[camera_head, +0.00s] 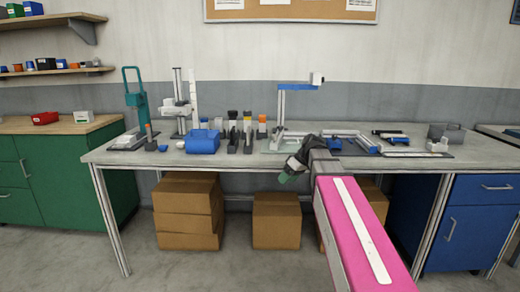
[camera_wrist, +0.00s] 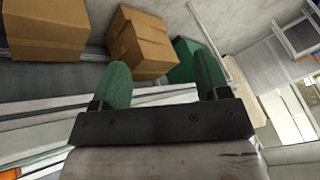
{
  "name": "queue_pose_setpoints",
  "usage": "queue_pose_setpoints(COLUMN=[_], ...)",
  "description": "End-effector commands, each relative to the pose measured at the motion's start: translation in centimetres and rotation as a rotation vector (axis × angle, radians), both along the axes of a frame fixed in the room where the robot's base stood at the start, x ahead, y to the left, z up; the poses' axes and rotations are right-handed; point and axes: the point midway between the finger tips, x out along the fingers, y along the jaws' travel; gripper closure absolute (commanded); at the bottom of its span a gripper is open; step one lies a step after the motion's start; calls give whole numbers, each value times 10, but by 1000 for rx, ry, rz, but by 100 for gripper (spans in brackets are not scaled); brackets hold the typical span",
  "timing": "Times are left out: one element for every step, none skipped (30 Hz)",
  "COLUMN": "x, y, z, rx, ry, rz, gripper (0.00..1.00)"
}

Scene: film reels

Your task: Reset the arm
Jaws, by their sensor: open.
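My gripper (camera_head: 291,172) is at the end of my pink arm, in front of the workbench's front edge in the head view. In the wrist view my gripper (camera_wrist: 163,88) shows two green fingertips standing well apart, with nothing between them. It is open and empty. The grey workbench (camera_head: 240,163) stands behind it, and my arm hides part of its front edge and the floor below.
On the bench are a blue bin (camera_head: 202,142), a teal press (camera_head: 138,100) and a stand with a blue top arm (camera_head: 297,87). Cardboard boxes (camera_head: 188,212) sit under the bench. A green cabinet (camera_head: 55,170) is left, a blue cabinet (camera_head: 465,225) right.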

Motion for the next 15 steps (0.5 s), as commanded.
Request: queue_pose_setpoints(x=[-11, -15, -20, -25, -29, -35, -40, -45, -52, -58, -64, -71, -77, -83, -91], y=[-3, -6, -9, -11, -14, -17, -20, -22, -26, -28, -31, -35, -38, -40, -44], z=[-22, -34, -49, -60, -72, -86, -97, -107, -121, -131, -141, -153, -163, -171, -183], rx=[-25, -43, -66, -81, -99, -122, -138, -155, -180, -196, -214, -236, -253, -270, -294], ry=[34, 51, 74, 90, 107, 127, 141, 155, 173, 184, 197, 210, 221, 229, 242], rz=[-49, -81, -123, -155, -187, -228, -259, -290, -332, -361, -391, -431, -460, -489, -527], gripper=[31, 31, 31, 31, 31, 31, 31, 31, 31, 31, 31, 31, 31, 31, 31])
